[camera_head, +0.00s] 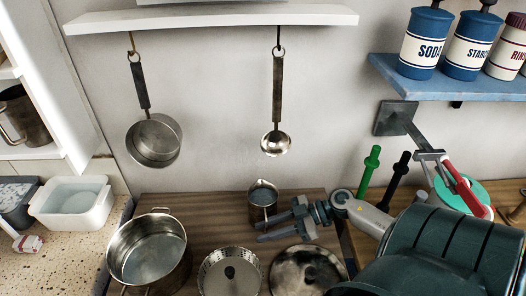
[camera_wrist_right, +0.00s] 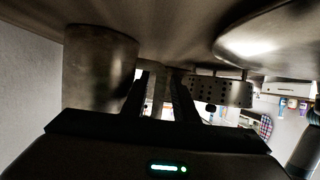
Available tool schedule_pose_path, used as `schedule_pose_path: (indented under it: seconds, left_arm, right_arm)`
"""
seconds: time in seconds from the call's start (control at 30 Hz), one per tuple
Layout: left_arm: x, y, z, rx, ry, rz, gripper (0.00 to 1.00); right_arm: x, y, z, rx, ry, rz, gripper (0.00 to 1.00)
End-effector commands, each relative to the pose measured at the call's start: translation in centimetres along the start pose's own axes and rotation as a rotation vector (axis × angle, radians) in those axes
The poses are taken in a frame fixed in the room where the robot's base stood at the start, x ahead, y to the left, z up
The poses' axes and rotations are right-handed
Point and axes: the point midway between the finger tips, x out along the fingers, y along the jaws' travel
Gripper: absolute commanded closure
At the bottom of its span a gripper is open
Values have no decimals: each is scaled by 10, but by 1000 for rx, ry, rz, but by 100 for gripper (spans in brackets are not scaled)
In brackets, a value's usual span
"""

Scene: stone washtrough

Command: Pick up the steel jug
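A small steel jug (camera_head: 262,203) stands upright on the wooden worktop near the wall. In the right wrist view, the jug (camera_wrist_right: 98,68) is a dark metal cylinder left of my fingers. My right gripper (camera_head: 264,227) reaches in from the right, its fingers pointing left, just in front of the jug. My left gripper is not in view.
A large steel pot (camera_head: 150,252), a perforated strainer (camera_head: 230,272) and a round lid (camera_head: 307,271) crowd the worktop in front. A saucepan (camera_head: 153,140) and ladle (camera_head: 277,142) hang above.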

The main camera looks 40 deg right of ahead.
Motion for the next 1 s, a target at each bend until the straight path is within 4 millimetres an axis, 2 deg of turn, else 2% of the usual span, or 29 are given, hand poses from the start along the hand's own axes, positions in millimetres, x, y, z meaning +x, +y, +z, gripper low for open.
schedule_pose_path:
  seconds: [0.47,0.6,1.0]
  left_arm:
    - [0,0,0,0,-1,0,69]
    - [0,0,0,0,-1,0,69]
    - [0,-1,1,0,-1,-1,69]
  right_arm:
    - [1,0,0,0,0,0,73]
    - [1,0,0,0,0,0,100]
    - [1,0,0,0,0,0,100]
